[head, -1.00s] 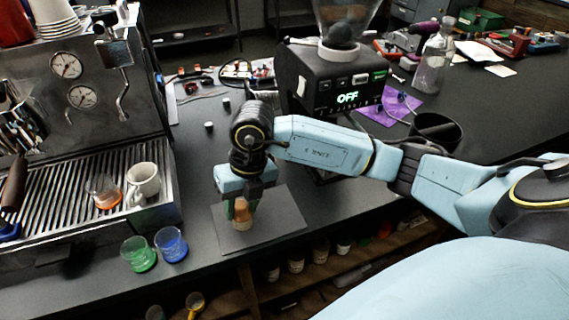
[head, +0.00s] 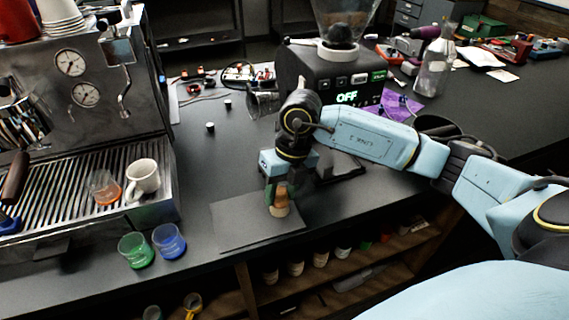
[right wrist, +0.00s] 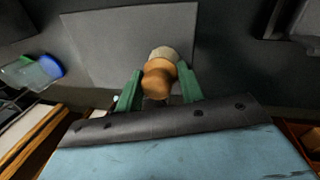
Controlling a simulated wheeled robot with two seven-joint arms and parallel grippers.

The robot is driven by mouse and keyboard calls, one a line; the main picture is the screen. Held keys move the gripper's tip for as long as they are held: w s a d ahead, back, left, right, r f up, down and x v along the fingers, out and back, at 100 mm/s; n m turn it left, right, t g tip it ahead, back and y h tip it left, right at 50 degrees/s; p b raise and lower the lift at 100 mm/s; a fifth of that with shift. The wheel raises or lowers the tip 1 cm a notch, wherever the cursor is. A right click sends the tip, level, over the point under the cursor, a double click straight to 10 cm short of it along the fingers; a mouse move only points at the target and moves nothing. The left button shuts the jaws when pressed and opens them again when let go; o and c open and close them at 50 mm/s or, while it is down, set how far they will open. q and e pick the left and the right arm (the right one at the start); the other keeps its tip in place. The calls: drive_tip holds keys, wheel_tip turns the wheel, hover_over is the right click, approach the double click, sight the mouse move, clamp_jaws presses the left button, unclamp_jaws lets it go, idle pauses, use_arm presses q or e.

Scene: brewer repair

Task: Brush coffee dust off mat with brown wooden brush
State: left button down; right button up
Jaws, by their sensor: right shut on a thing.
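My right gripper (head: 279,187) is shut on the brown wooden brush (head: 279,207), which points down over the right part of the dark grey mat (head: 238,229). In the right wrist view, the brush (right wrist: 159,78) sits between the green fingers of the gripper (right wrist: 158,88), with its pale bristle end toward the mat (right wrist: 110,45). I cannot tell whether the bristles touch the mat. No coffee dust can be made out on the mat. My left gripper is not in view.
A green glass (head: 136,250) and a blue glass (head: 169,240) stand left of the mat. The espresso machine's drip tray (head: 70,205) holds a white cup (head: 143,179) and a small glass (head: 105,187). The grinder (head: 330,80) stands behind my right arm. The counter's front edge is close to the mat.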

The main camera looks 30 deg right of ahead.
drive_tip(key=v, duration=0.1)
drive_tip(key=p+v, duration=0.1)
drive_tip(key=shift+a+r+p, duration=0.1)
drive_tip(key=shift+r+p, duration=0.2)
drive_tip(key=shift+r, duration=0.1)
drive_tip(key=shift+a+p+v, duration=0.2)
drive_tip(key=shift+p+v, duration=0.45)
drive_tip(key=shift+v, duration=0.2)
drive_tip(key=shift+a+p+v, duration=0.2)
drive_tip(key=shift+p+v, duration=0.45)
drive_tip(key=shift+v, duration=0.25)
drive_tip(key=shift+a+p+v, duration=0.2)
drive_tip(key=shift+p+v, duration=0.45)
drive_tip(key=shift+v, duration=0.2)
drive_tip(key=shift+a+r, duration=0.1)
